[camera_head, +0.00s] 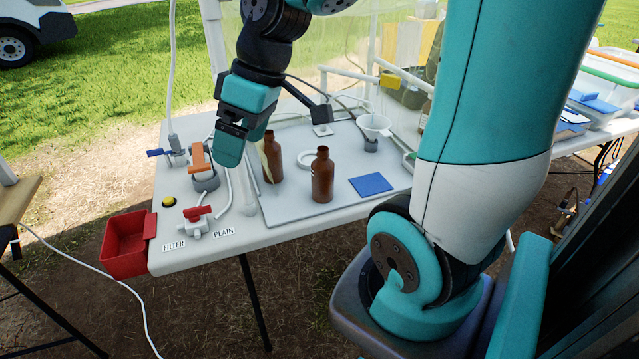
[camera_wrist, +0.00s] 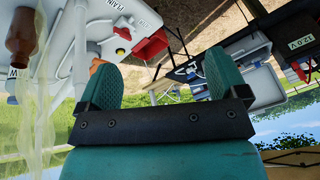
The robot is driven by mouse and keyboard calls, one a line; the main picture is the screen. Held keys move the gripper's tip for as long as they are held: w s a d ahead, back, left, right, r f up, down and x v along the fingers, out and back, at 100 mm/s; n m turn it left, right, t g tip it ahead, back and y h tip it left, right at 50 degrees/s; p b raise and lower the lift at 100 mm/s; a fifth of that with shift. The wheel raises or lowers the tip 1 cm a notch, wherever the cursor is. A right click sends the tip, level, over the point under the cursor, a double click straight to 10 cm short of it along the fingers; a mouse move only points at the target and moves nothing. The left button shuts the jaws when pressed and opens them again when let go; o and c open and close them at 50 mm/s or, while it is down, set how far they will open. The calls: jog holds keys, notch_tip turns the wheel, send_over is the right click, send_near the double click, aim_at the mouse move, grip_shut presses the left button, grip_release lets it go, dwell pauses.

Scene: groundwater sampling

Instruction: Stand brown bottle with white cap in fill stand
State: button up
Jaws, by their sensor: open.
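Two brown bottles stand upright on the grey mat: one (camera_head: 322,178) near the middle, the other (camera_head: 273,160) behind and left. Both show dark open-looking tops; I see no white cap. My gripper (camera_head: 229,150) hangs left of the rear bottle, above the table, and is open and empty. In the wrist view its two teal fingers (camera_wrist: 157,82) are apart with nothing between them. A brown bottle (camera_wrist: 22,32) shows at that view's left edge, outside the fingers. A grey round holder (camera_head: 206,181) sits below an orange-handled part; I cannot tell whether this is the fill stand.
A red-handled valve (camera_head: 197,228) and yellow button (camera_head: 168,201) lie near the table's front left. A red bin (camera_head: 125,247) hangs at that corner. A blue pad (camera_head: 371,184) and white funnel (camera_head: 374,125) are right of the bottles. Clear sheeting hangs behind.

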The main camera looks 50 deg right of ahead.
jog(key=w+d+f+m+t, duration=0.1)
jog(key=d+f, duration=0.1)
jog(key=d, duration=1)
jog(key=h+b, duration=0.2)
send_near(327, 156)
jog(key=shift+m+t, duration=0.4)
jog(key=x, duration=0.7)
jog(key=shift+s+f+b, duration=0.25)
jog(key=shift+f+b, duration=0.05)
jog(key=shift+f, duration=0.15)
jog(key=shift+d+x, duration=0.15)
jog(key=shift+x, duration=1.3)
jog(key=shift+d+x, duration=0.15)
jog(key=shift+x, duration=1.35)
jog(key=c, duration=1.3)
